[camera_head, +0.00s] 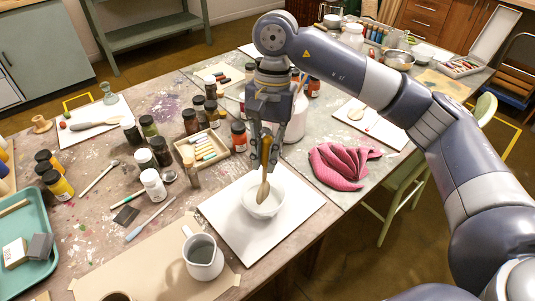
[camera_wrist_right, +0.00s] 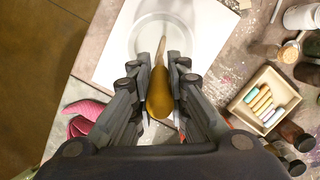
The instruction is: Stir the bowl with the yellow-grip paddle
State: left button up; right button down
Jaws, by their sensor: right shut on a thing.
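My right gripper (camera_head: 264,160) is shut on the yellow-brown paddle (camera_head: 263,190) and points down over the bowl. The paddle hangs nearly upright, with its wider lower end in front of the bowl's inside. I cannot tell whether it touches the bottom. The white bowl (camera_head: 274,208) stands on a white board (camera_head: 226,211). In the right wrist view the paddle (camera_wrist_right: 160,95) sits between the fingers of the right gripper (camera_wrist_right: 160,95), and its thin part reaches over the pale bowl (camera_wrist_right: 143,38). My left gripper is not in view.
A white jug (camera_head: 203,262) stands in front of the board. A pink cloth (camera_head: 342,166) lies to the right. A wooden tray of pastels (camera_head: 222,158) and several paint jars stand to the left and behind. A teal tray (camera_head: 38,272) is at far left.

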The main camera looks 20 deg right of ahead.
aim_at(267, 137)
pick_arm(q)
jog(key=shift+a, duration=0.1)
